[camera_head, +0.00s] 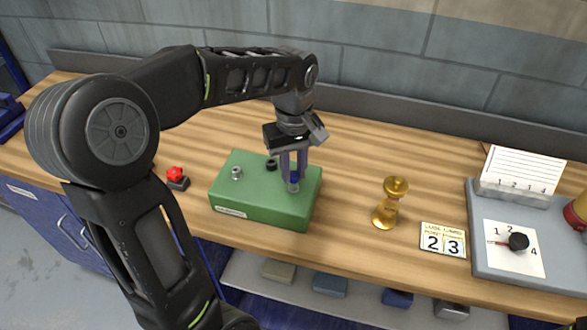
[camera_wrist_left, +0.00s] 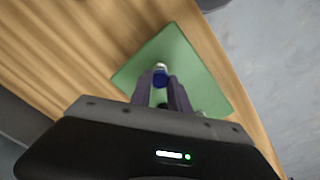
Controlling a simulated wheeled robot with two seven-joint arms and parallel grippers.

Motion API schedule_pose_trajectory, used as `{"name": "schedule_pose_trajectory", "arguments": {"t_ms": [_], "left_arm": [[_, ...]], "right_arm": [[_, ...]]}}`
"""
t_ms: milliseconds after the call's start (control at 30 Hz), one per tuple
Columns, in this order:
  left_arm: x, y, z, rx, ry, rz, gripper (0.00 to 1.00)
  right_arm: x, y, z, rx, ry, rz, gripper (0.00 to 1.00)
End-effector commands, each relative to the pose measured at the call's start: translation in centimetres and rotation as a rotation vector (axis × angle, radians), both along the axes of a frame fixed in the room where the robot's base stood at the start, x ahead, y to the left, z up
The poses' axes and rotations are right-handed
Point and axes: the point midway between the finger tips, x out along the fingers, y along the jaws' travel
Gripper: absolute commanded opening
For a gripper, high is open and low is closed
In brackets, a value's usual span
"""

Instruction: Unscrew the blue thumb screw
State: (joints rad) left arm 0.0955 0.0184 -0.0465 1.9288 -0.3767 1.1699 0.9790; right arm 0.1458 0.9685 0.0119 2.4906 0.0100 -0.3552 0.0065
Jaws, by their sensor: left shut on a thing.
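The blue thumb screw (camera_head: 294,178) stands on top of a green box (camera_head: 250,204) on the wooden table. It also shows in the left wrist view (camera_wrist_left: 160,79), with a pale metal part beside its blue head. My left gripper (camera_head: 293,180) points down over the box, its two fingers shut on the blue screw. In the left wrist view the fingers (camera_wrist_left: 161,88) reach to both sides of the blue head. The box also carries a silver knob (camera_head: 237,173) and a black knob (camera_head: 271,164).
A red button (camera_head: 176,174) on a dark base stands left of the box. A grey board (camera_head: 480,262) with a dial is at far right. A wall closes the back.

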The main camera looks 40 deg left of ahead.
Motion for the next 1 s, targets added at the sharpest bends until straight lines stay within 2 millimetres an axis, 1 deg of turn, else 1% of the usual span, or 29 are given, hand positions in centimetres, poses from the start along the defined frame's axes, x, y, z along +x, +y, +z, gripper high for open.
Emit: {"name": "schedule_pose_trajectory", "arguments": {"t_ms": [67, 367, 467, 600, 700, 1000], "left_arm": [[0.0, 0.01, 0.01, 0.0, 0.0, 0.032, 0.0], [0.01, 0.01, 0.0, 0.0, 0.0, 0.055, 0.0], [0.01, 0.01, -0.02, 0.0, 0.0, 0.145, 0.0], [0.01, -0.01, -0.02, 0.0, 0.0, 0.33, 0.0], [0.01, -0.01, 0.01, 0.0, 0.0, 0.415, 0.0], [0.0, 0.0, 0.03, 0.0, 0.0, 0.437, 0.0]], "right_arm": [[0.0, 0.0, -0.03, 0.0, 0.0, 0.0, 0.36], [0.0, 0.0, -0.05, 0.0, 0.0, 0.0, 0.36], [0.01, -0.01, -0.16, 0.0, 0.0, 0.0, 0.36], [0.0, 0.0, -0.32, 0.0, 0.0, 0.0, 0.36], [0.0, 0.0, -0.35, 0.0, 0.0, 0.0, 0.36], [0.0, 0.0, -0.34, 0.0, 0.0, 0.0, 0.36]]}}
